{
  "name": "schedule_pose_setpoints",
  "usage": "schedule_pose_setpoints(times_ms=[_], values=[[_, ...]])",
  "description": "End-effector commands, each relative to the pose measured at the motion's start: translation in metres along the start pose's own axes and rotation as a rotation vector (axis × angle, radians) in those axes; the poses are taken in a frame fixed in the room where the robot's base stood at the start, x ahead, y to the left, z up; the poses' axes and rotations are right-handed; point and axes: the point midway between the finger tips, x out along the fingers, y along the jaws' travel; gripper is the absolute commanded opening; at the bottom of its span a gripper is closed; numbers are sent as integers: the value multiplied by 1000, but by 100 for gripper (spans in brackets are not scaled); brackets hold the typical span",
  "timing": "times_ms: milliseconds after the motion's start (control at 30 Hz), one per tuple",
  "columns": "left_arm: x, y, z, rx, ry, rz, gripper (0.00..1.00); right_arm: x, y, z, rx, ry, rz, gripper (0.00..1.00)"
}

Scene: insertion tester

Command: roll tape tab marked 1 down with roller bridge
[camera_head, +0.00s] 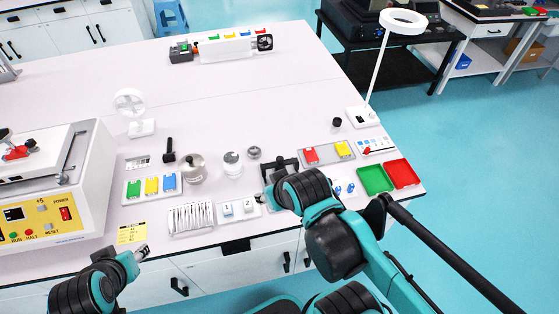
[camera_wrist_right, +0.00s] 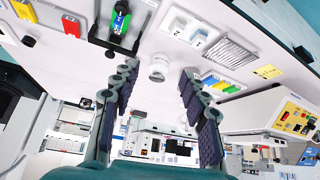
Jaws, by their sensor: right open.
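A black frame that looks like the roller bridge (camera_head: 278,168) stands on the table, partly hidden behind my right arm in the head view. In the right wrist view, a black fixture (camera_wrist_right: 112,46) at the top holds green and blue parts with small white marks, perhaps the tape tab marked 1 (camera_wrist_right: 122,18); I cannot read it surely. My right gripper (camera_wrist_right: 157,88) is open and empty above the table, beside the black frame. My left gripper (camera_head: 141,253) is over the front edge, its jaw opening unclear.
Green (camera_head: 375,180) and red (camera_head: 403,173) bins lie at the right edge. A large tester (camera_head: 50,200) fills the left. The rear middle of the table is clear.

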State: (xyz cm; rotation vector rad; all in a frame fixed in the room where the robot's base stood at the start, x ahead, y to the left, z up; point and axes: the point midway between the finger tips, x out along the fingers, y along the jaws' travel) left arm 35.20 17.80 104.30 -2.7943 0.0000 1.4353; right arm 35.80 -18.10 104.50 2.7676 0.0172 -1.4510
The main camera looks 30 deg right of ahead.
Motion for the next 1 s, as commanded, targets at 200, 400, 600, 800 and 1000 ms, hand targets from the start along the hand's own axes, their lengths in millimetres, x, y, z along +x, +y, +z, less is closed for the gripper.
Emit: schedule_pose_setpoints(times_ms=[200, 400, 600, 800, 1000], values=[[2, 0, 2, 0, 0, 0, 42, 22, 30, -42, -114, -96, -25, 44], [5, 0, 3, 0, 0, 0, 42, 66, 76, -78, -262, -178, -110, 44], [6, 0, 5, 0, 0, 0, 42, 113, 123, -93, -390, -206, -207, 44], [7, 0, 5, 0, 0, 0, 42, 136, 145, -95, -456, -204, -259, 44], [15, 0, 10, 0, 0, 0, 42, 158, 143, -89, -466, -204, -266, 44]])
